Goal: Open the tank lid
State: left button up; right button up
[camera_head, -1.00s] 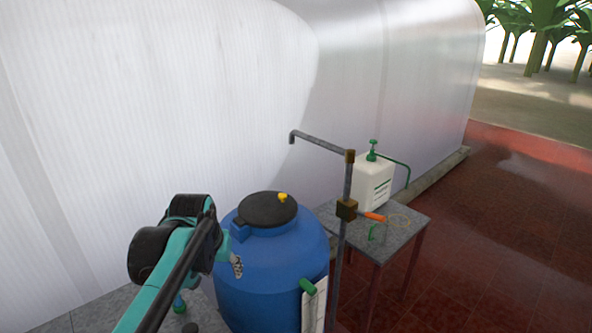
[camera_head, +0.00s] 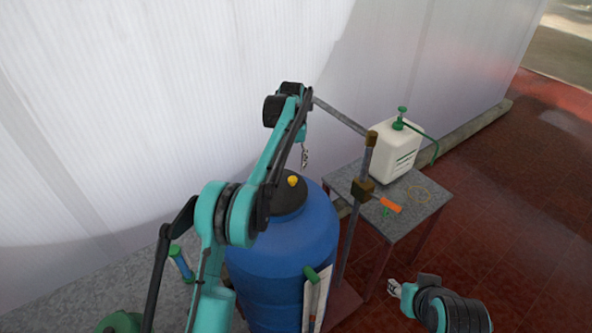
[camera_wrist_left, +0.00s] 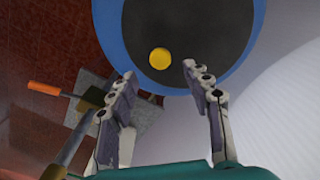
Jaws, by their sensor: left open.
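The blue tank (camera_head: 285,250) stands in the middle of the head view. Its dark round lid (camera_head: 291,199) lies flat on top, with a yellow knob (camera_head: 293,181) near the far edge. My left arm hides part of the lid. My left gripper (camera_head: 305,157) points down above the far side of the lid, open and empty. In the left wrist view its fingers (camera_wrist_left: 158,80) are spread, with the knob (camera_wrist_left: 160,58) just beyond the gap between the tips and the lid (camera_wrist_left: 195,35) behind. My right gripper (camera_head: 394,288) is low at the right, away from the tank; its jaws are too small to read.
A metal standpipe (camera_head: 355,215) with an orange-handled valve (camera_head: 390,205) rises right of the tank, its upper pipe reaching toward my left gripper. A grey table (camera_head: 425,200) behind it holds a white sprayer (camera_head: 393,150). A pale translucent wall (camera_head: 180,100) closes the back.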

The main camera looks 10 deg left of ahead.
aim_at(293, 178)
pick_arm(q)
notch_tip(293, 178, down, 6)
jog(key=shift+w+r, duration=0.15)
jog(key=shift+r, duration=0.1)
jog(key=shift+f, duration=0.35)
grip_shut()
